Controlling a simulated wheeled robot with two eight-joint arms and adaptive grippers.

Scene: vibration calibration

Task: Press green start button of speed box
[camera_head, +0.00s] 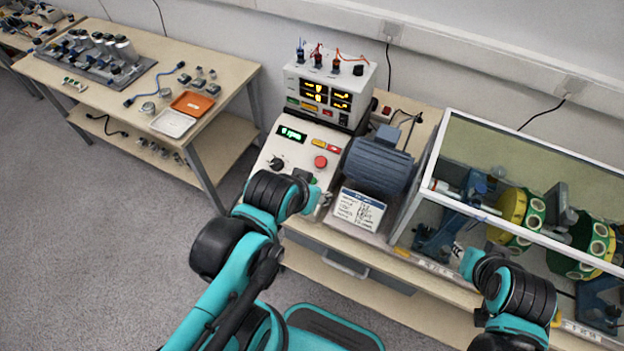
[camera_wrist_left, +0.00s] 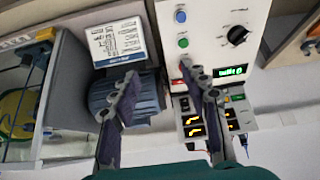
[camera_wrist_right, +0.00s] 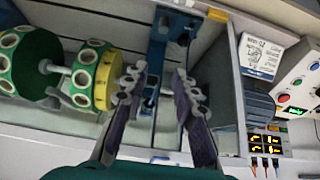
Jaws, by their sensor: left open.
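The speed box (camera_head: 300,152) is a white sloped panel with a green display, a black knob (camera_head: 276,163) and a red button (camera_head: 321,161). In the left wrist view its green button (camera_wrist_left: 183,42) lies between a blue button (camera_wrist_left: 180,16) and a partly hidden red button. The green button also shows in the right wrist view (camera_wrist_right: 313,67). My left gripper (camera_wrist_left: 158,82) is open and empty over the area between the box and the motor; one finger covers part of the panel. My right gripper (camera_wrist_right: 157,86) is open and empty above the glass-sided case.
A blue-grey motor (camera_head: 378,166) and a white label card (camera_head: 358,208) are right of the box. A power supply with yellow displays (camera_head: 328,88) stands behind it. The glass-sided case (camera_head: 520,146) holds green and yellow discs. A side table (camera_head: 215,70) is at left.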

